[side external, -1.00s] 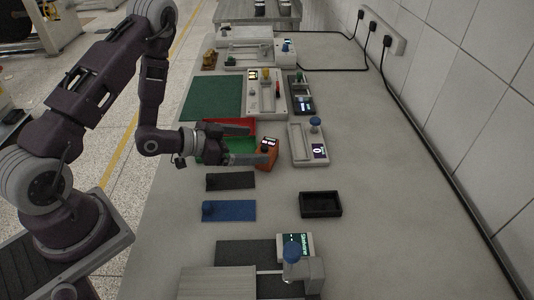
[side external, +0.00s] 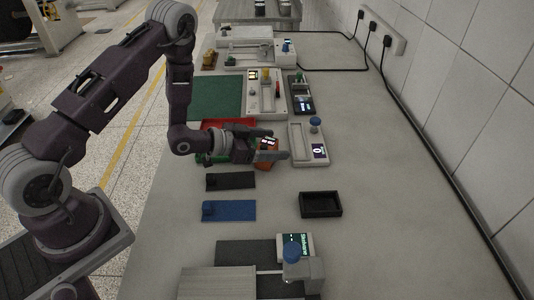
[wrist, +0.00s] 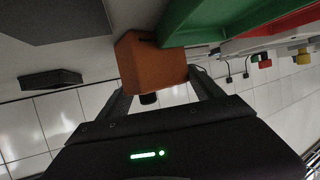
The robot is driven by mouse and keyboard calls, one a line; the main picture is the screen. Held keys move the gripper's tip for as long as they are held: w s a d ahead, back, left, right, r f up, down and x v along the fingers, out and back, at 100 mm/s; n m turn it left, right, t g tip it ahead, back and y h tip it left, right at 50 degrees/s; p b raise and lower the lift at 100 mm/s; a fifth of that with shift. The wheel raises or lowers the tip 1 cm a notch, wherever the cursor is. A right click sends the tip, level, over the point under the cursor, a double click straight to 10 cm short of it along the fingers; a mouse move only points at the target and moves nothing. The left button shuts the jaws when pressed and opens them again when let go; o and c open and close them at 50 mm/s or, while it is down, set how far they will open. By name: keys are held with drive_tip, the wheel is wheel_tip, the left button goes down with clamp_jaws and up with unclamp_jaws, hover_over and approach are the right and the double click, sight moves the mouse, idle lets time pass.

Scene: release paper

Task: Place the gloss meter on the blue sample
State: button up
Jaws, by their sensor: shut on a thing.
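A black strip (side external: 232,180) lies between my gripper and the blue sample. A white device (side external: 308,146) stands close to the right. A black tray (side external: 320,205) and a clamp device (side external: 300,265) stand nearer the camera.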

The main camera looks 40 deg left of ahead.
drive_tip(key=c, duration=0.5)
drive_tip(key=shift+o, duration=0.2)
wheel_tip(320, 180, up, 10)
drive_tip(key=shift+f, duration=0.25)
drive_tip(key=s+d+r+m+g+h, duration=0.1)
drive_tip(key=s+d+m+h, duration=0.1)
drive_tip(key=d, duration=0.1)
drive_tip(key=m+g+h, duration=0.6)
drive_tip(key=m+g, duration=0.5)
hover_over(242, 213)
wheel_tip(242, 213, down, 10)
drive_tip(key=shift+r, duration=0.1)
